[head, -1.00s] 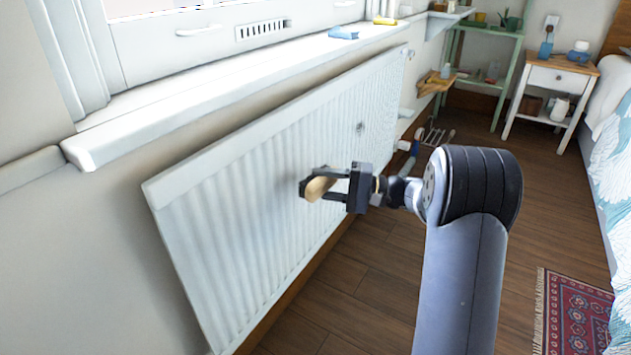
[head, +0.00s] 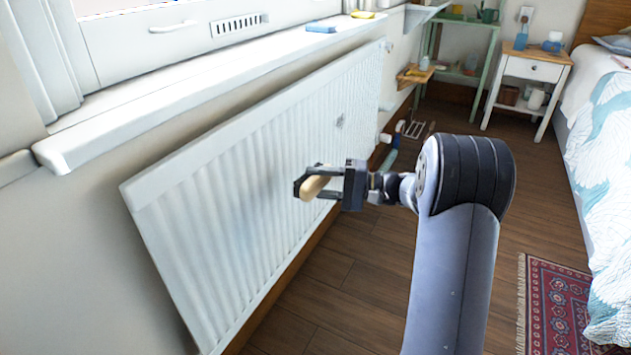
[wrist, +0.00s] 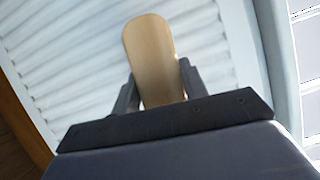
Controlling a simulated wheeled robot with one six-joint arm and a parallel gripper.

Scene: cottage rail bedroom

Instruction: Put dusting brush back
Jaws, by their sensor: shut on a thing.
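My gripper (head: 308,186) is in front of the white radiator in the head view. It is shut on a tan wooden piece (head: 314,187), which looks like the handle of the dusting brush. In the wrist view the rounded tan handle (wrist: 151,60) stands up between the two dark fingers (wrist: 156,88). No bristles show in either view, so the brush's other end is hidden.
The white radiator (head: 215,210) runs along the left wall under a windowsill (head: 160,105) that holds a blue cloth (head: 321,28) and a yellow thing (head: 362,14). A small wooden shelf (head: 414,76), green rack (head: 464,51) and white nightstand (head: 530,70) stand farther back.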

